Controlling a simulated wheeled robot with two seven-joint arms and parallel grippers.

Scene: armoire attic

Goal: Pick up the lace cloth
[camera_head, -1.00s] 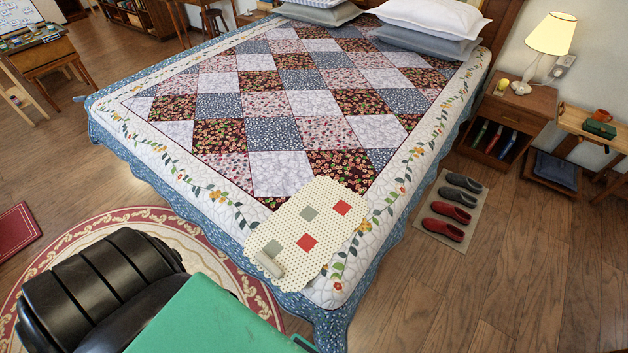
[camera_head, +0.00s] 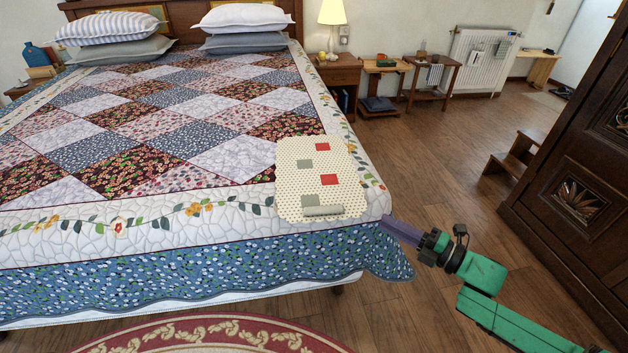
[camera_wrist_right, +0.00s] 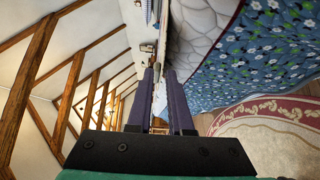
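A cream dotted cloth (camera_head: 292,170) with red and grey-green squares, which I take for the lace cloth, lies flat on the bed's near right corner. A short rolled piece (camera_head: 322,211) shows at its near edge. My right gripper (camera_head: 384,221) is just off the bed corner, right of the cloth and apart from it, with its purple fingers pointing toward the bed. In the right wrist view a narrow gap shows between the fingers (camera_wrist_right: 161,70), with nothing clearly held. I cannot clearly make out the cloth there. My left gripper is out of view.
The large bed with a patchwork quilt (camera_head: 150,150) fills the left. A round red-bordered rug (camera_head: 215,335) lies in front. A dark carved armoire (camera_head: 580,190) and a small step stool (camera_head: 512,157) stand at the right. The wooden floor (camera_head: 440,150) between bed and armoire is open.

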